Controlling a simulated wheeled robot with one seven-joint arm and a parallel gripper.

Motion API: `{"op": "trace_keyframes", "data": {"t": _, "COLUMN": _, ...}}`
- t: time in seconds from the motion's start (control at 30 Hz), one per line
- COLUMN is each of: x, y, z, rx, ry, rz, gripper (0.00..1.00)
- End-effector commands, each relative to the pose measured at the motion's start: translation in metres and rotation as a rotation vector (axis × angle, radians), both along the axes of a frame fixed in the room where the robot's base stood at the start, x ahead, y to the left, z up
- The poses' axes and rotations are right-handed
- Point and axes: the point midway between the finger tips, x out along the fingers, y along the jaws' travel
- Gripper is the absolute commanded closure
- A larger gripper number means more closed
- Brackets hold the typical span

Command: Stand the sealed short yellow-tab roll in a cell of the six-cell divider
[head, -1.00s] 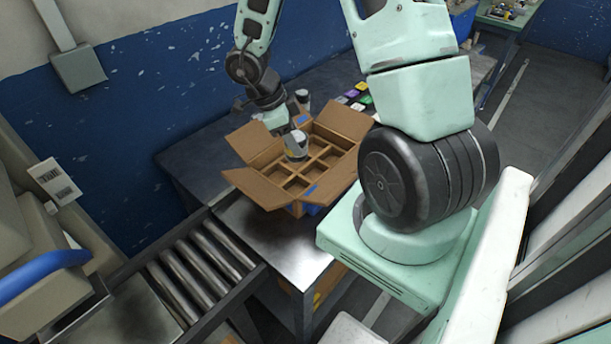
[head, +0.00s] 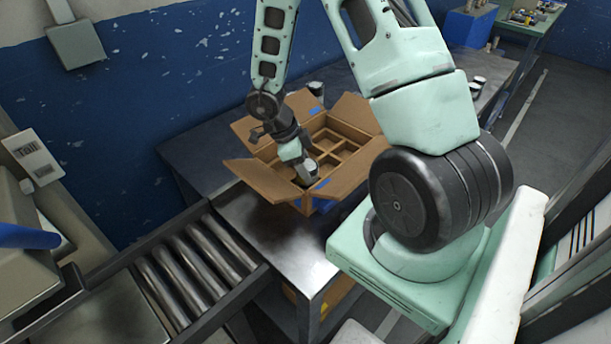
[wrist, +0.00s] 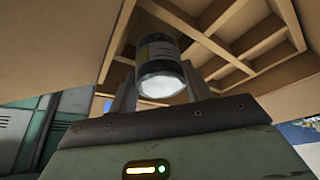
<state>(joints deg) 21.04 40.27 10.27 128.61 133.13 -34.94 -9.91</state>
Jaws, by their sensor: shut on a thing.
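The short roll (wrist: 160,62), dark-ended with a pale and yellowish band, is held between the fingers of my gripper (wrist: 162,90). In the head view the roll (head: 311,167) shows as a small pale and dark end beside my gripper (head: 302,168). My gripper is shut on it, over the near cells of the six-cell divider (head: 343,150). The divider sits inside an open cardboard box (head: 285,190) and also shows in the wrist view (wrist: 240,45). The cells that I can see look empty. Whether the roll's far end is inside a cell is hidden.
The box's flaps (head: 252,174) stand splayed outward around the opening. Another dark roll (head: 316,90) stands behind the box. A roller conveyor (head: 195,262) lies at the near left. The metal table (head: 235,210) is clear left of the box.

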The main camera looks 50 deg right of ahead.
Motion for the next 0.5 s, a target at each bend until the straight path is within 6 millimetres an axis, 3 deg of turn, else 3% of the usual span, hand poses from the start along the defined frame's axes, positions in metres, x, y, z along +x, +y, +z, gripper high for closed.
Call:
{"op": "trace_keyframes", "data": {"t": 0.23, "x": -0.001, "y": 0.0, "z": -0.032, "rx": 0.0, "ry": 0.003, "rz": 0.001, "gripper": 0.81}}
{"op": "trace_keyframes", "data": {"t": 0.5, "x": 0.0, "y": 0.0, "z": -0.034, "rx": -0.001, "ry": 0.001, "rz": 0.0, "gripper": 0.81}}
